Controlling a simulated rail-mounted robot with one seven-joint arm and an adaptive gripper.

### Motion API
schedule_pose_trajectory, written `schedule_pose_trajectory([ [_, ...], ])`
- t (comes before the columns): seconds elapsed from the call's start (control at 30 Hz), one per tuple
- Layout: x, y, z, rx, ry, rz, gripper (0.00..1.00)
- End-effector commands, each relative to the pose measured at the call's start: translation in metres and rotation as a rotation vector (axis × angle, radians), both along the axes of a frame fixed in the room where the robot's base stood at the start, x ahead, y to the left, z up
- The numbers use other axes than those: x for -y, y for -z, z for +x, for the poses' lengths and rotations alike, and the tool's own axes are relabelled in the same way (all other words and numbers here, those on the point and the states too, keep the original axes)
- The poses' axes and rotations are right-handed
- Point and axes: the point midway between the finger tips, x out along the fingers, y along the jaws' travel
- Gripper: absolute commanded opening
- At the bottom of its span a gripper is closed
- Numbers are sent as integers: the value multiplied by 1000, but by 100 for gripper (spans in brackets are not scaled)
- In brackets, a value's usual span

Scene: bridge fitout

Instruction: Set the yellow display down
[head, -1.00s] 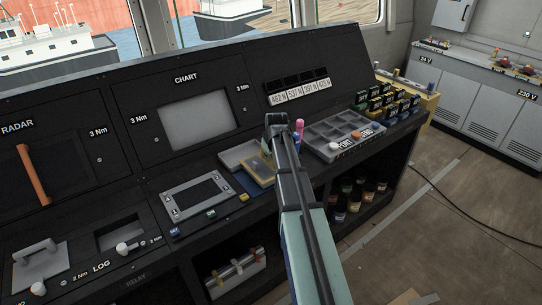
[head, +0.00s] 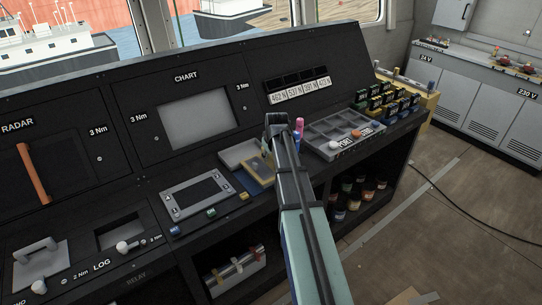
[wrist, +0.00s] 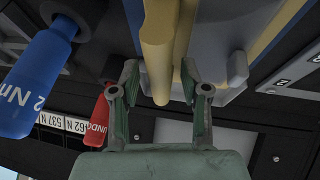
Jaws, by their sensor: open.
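The yellow display (head: 259,169), a thin yellow-framed panel, is by the blue mat (head: 256,187) on the console ledge, just left of my arm. In the wrist view its yellow edge (wrist: 159,55) runs down between my two fingers. My gripper (wrist: 160,88) is open, with one finger on each side of that edge and a visible gap to each. In the head view my arm hides the fingertips and part of the display's right side. I cannot tell whether the display lies fully flat.
A grey tray (head: 239,153) is behind the display. A grey-framed panel (head: 196,193) lies to its left. Red (head: 299,124) and blue (wrist: 41,80) tool handles stand close beside my gripper. A compartment tray (head: 344,134) is to the right.

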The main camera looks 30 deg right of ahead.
Motion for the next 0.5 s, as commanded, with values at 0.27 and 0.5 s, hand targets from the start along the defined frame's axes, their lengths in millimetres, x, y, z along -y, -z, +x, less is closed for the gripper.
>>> schedule_pose_trajectory([
  [0.27, -5, -37, -18, 3, 0, -1, 46],
  [0.5, -10, -76, -35, 2, 0, -1, 46],
])
